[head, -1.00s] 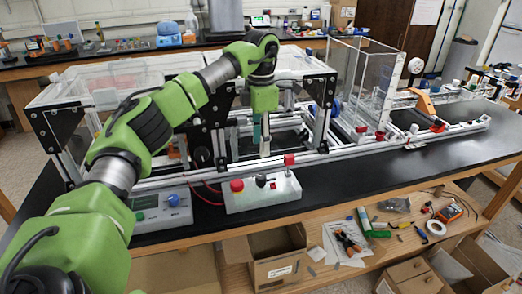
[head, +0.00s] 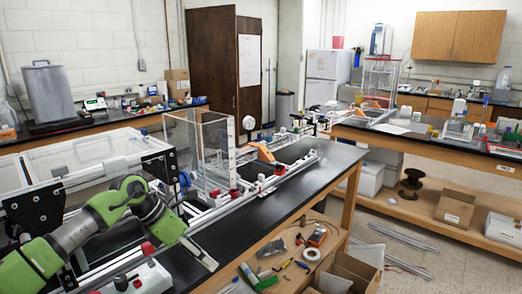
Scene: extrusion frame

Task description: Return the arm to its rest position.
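My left arm (head: 105,205), green with grey joints, enters at the lower left of the head view and bends over toward the black bench. My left gripper (head: 205,262) points down and right, in front of the aluminium extrusion frame (head: 225,208). Its fingers show small and from the side, so their opening is unclear. I see nothing held in it. Whether it touches the bench or frame is unclear. My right gripper is out of view.
A control box with a red button (head: 120,282) lies beside the arm at the bottom left. A clear panel box (head: 200,145) stands on the frame behind. The black bench top (head: 290,205) is bare along its front edge. Tools lie on the shelf below.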

